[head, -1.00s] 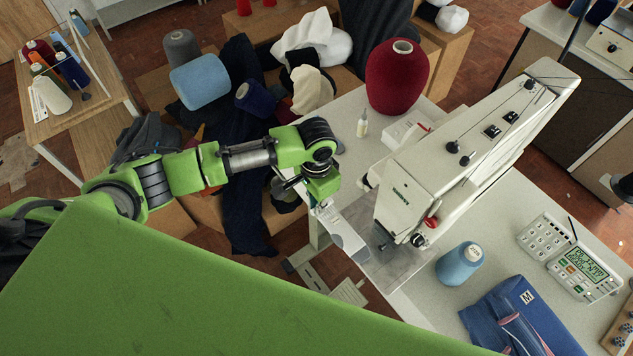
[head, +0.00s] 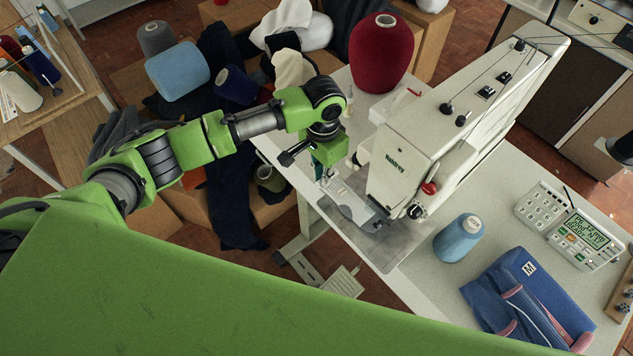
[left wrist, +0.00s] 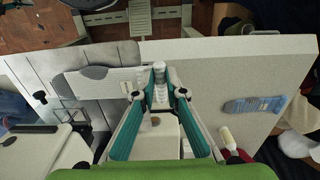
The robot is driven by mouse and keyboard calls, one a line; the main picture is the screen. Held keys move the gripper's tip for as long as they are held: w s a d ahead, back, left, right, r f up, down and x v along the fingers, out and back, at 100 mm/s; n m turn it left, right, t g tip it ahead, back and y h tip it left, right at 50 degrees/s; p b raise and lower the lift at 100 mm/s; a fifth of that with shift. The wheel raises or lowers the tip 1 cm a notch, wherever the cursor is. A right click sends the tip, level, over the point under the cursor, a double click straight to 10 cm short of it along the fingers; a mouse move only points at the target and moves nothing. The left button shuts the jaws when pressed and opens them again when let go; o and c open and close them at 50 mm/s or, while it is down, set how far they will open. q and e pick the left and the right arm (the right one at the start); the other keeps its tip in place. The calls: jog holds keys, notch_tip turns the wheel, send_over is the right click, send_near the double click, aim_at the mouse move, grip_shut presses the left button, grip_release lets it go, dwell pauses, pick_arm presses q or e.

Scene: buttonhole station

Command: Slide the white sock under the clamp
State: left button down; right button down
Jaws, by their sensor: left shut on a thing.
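The white sock (head: 340,190) lies flat at the left edge of the sewing machine's bed, with grey heel and toe. It also shows in the left wrist view (left wrist: 117,82), its grey toe pointing left towards the machine head. My left gripper (left wrist: 158,82) is shut on the sock's cuff end; the head view shows this gripper (head: 325,173) over the table's left edge. The toe is close to the needle area under the machine head (head: 400,185). The clamp is mostly hidden there, and I cannot tell whether the toe is under it. My right gripper is not in view.
A red yarn cone (head: 381,52) stands behind the machine. A blue sock (left wrist: 253,106) lies flat on the table.

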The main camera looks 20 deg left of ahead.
pick_arm(q)
jog(key=shift+w+d+f+b, duration=0.2)
jog(key=shift+w+b, duration=0.1)
jog(key=shift+w+d+b, duration=0.3)
jog(key=shift+w+b, duration=0.15)
jog(key=shift+b, duration=0.15)
jog(key=shift+w+d+r, duration=0.2)
jog(key=shift+w+d, duration=0.3)
jog(key=shift+w, duration=0.2)
jog(key=shift+w+d, duration=0.35)
jog(key=shift+w, duration=0.2)
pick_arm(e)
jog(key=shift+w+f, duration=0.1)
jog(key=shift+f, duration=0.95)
pick_arm(q)
jog(key=shift+p, duration=0.55)
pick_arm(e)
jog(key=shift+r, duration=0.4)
pick_arm(q)
jog(key=shift+f+p, duration=0.1)
jog(key=shift+p, duration=0.85)
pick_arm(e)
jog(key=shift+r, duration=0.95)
